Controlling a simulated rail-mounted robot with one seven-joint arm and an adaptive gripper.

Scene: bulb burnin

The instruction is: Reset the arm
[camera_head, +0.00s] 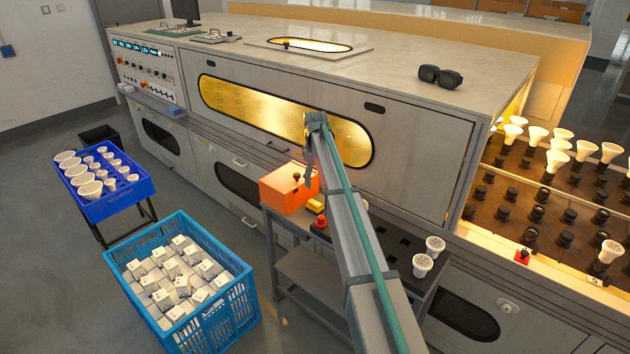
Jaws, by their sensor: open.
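My arm (357,235) rises from the bottom edge, right of centre, to a bend (316,121) in front of the machine's glowing window. A short grey-blue part of it hangs down behind the upper link, beside the orange box (281,190). I cannot make out my gripper's fingers; they seem to be hidden behind the arm. No object shows in my grasp.
The arm passes over a dark side table (391,237) with two white bulbs (422,265). A blue crate of white cartons (245,297) and a blue tray of bulbs (146,187) stand left. Floor at far left is clear.

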